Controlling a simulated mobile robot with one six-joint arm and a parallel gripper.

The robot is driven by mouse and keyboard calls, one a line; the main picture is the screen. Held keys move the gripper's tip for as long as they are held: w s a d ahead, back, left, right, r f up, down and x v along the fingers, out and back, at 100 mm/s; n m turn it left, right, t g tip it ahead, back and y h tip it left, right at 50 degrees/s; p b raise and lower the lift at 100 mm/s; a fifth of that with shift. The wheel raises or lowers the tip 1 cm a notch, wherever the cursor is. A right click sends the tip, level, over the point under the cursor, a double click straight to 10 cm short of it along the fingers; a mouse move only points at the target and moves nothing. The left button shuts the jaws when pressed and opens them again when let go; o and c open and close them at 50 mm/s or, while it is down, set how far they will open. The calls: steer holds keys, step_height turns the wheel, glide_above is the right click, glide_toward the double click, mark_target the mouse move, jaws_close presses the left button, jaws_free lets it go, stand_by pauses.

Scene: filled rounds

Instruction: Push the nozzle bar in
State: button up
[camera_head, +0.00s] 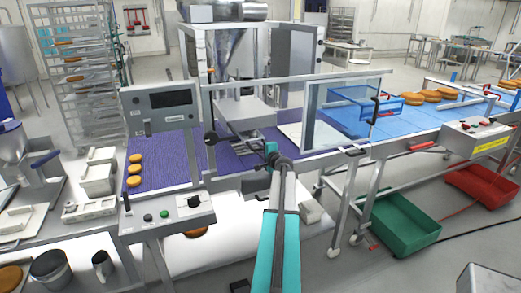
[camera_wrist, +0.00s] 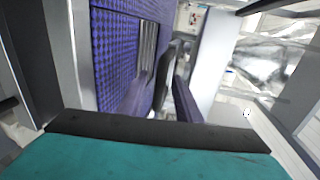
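The depositor head (camera_head: 245,113) sits under a steel hopper over the purple belt. A metal bar with fittings below it (camera_head: 240,141) looks like the nozzle bar; how far it sticks out I cannot tell. My teal arm reaches up to the machine's near side, and my gripper (camera_head: 268,158) is small and partly hidden by the wrist there. In the wrist view my gripper (camera_wrist: 160,100) has two dark fingers apart, with purple belt and a dark upright part (camera_wrist: 170,72) beyond. I see nothing clearly held; contact is unclear.
A control panel (camera_head: 166,216) stands left of my arm, under a display box (camera_head: 160,104). A clear guard (camera_head: 340,112) stands to the right over the conveyor. Round cakes (camera_head: 134,170) lie on the purple belt's left part. Green (camera_head: 405,225) and red (camera_head: 485,190) crates are on the floor.

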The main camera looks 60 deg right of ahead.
steer(key=shift+w, duration=0.15)
jaws_close()
steer(key=shift+d, duration=0.1)
